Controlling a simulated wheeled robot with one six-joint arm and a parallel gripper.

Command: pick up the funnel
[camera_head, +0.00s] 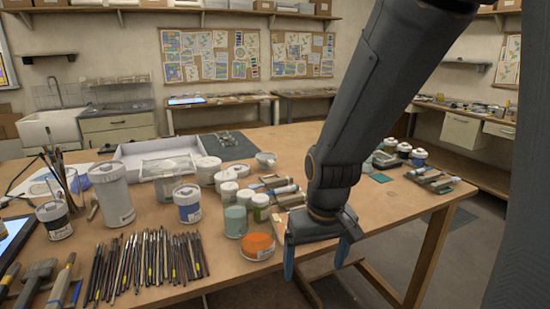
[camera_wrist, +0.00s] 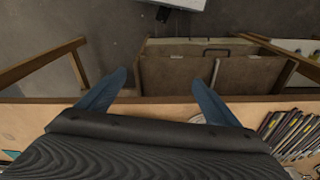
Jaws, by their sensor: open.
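I cannot make out a funnel for certain in either view. A small pale, clear vessel (camera_head: 265,160) stands on the far part of the table, but I cannot tell whether it is the funnel. My gripper (camera_head: 315,260) points down at the table's front edge, its blue fingers apart with nothing between them. In the wrist view my gripper (camera_wrist: 158,78) has its fingertips against the floor and a cabinet beyond the edge. Part of a pale round rim (camera_wrist: 198,118) shows by the right finger, mostly hidden.
A white tray (camera_head: 135,150) lies behind. Bare wood shows right of my arm.

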